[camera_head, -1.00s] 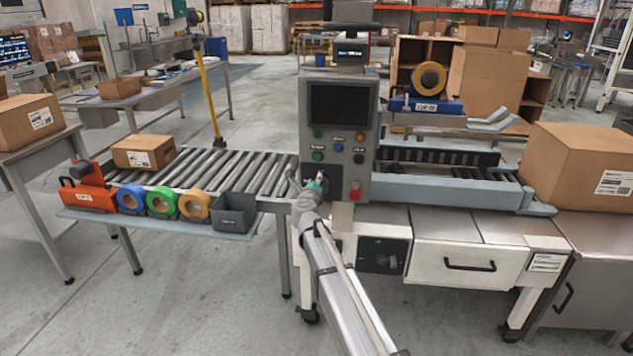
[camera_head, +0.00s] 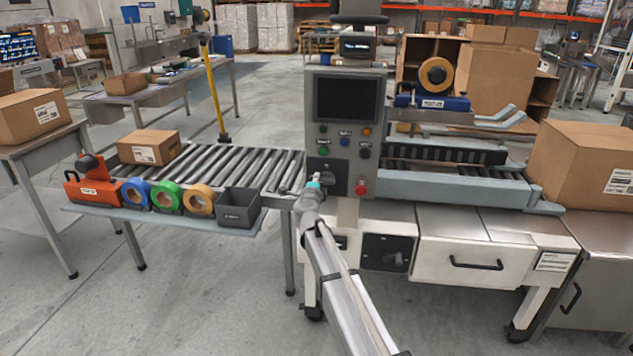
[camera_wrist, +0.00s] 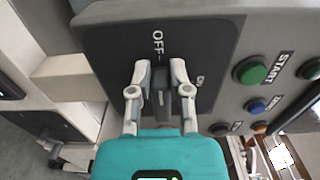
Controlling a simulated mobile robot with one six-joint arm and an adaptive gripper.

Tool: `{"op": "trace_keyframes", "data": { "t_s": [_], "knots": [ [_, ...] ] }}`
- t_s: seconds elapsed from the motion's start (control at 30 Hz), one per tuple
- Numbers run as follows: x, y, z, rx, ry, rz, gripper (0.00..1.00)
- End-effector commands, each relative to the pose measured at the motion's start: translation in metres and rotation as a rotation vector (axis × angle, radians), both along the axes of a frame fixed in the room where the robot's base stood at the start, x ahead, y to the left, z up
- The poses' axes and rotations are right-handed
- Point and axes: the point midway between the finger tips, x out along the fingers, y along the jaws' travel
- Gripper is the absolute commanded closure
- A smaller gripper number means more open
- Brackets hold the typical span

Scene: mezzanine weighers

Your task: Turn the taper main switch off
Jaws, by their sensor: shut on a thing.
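The taper main switch is a dark rotary knob (camera_wrist: 160,95) on a black plate, with an OFF mark above it and an ON mark to its right in the wrist view. My gripper (camera_wrist: 156,90) has one finger on each side of the knob's grip and is shut on it. The grip stands upright in the wrist view, its far end toward the OFF mark. In the head view my gripper (camera_head: 313,183) is at the lower left of the grey control panel (camera_head: 345,92), where it partly hides the switch.
A green START button (camera_wrist: 250,71) and a blue button (camera_wrist: 257,106) sit close right of the switch. A red button (camera_head: 361,187) is on the panel's lower right. A grey bin (camera_head: 238,207) and tape rolls lie left of the panel. A white drawer (camera_head: 470,258) is below right.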

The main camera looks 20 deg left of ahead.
Motion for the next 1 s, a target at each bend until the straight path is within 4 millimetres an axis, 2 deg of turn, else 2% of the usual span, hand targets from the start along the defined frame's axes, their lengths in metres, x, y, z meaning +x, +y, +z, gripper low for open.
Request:
{"op": "trace_keyframes", "data": {
  "t_s": [0.03, 0.53, 0.57, 0.7, 0.73, 1.0],
  "knots": [
    [0.0020, -0.0083, -0.0014, -0.006, 0.000, -0.018, 1.00],
    [0.0036, -0.0087, -0.0010, -0.030, -0.007, -0.020, 1.00],
    [0.0037, -0.0087, -0.0009, -0.030, -0.007, -0.020, 0.69],
    [0.0044, -0.0095, -0.0008, -0.030, -0.007, -0.021, 0.43],
    [0.0044, -0.0094, -0.0008, -0.030, -0.007, -0.021, 0.40],
    [0.0031, -0.0058, -0.0007, -0.030, -0.007, -0.015, 0.40]
  ]
}}
